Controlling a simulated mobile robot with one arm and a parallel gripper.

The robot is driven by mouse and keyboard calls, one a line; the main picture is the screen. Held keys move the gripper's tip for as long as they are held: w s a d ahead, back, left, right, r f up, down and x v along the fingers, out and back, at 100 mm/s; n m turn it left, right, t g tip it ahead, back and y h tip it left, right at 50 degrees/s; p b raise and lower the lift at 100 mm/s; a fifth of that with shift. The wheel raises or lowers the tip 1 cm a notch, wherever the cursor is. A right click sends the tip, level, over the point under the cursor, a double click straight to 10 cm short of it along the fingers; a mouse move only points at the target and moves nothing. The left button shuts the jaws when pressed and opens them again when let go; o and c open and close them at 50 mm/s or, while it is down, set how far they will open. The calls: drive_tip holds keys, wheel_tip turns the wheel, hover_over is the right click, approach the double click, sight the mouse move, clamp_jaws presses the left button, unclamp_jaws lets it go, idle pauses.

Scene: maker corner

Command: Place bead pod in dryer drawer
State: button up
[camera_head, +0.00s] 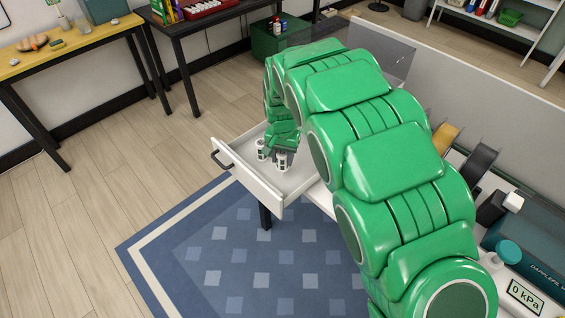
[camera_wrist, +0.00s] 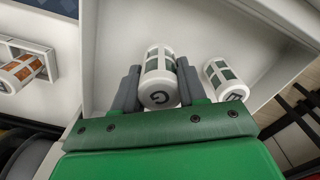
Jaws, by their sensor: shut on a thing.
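The white dryer drawer (camera_head: 240,168) is pulled open, and its pale floor also shows in the wrist view (camera_wrist: 215,30). My gripper (camera_head: 284,154) reaches down into it. In the wrist view its grey fingers (camera_wrist: 158,90) are shut on a white bead pod (camera_wrist: 158,95) with dark green windows and a dark mark on its end. This pod also shows in the head view (camera_head: 283,162). A second, similar pod (camera_wrist: 225,82) is in the drawer, right of my fingers and apart from them; it also shows in the head view (camera_head: 261,149). Whether the held pod touches the drawer floor is unclear.
A white pod with orange windows (camera_wrist: 20,70) is at the wrist view's left edge, outside the drawer. The drawer has a dark handle (camera_head: 221,160). A clear panel (camera_head: 392,60) and spools (camera_head: 478,162) are near my arm. A blue rug (camera_head: 220,240) lies below.

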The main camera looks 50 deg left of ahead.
sight(282, 163)
drive_tip(key=shift+f, duration=1.6)
drive_tip(key=o, duration=1.1)
drive_tip(key=shift+f, duration=0.1)
drive_tip(key=shift+c, duration=0.2)
wheel_tip(282, 163, up, 12)
drive_tip(key=shift+r, duration=0.15)
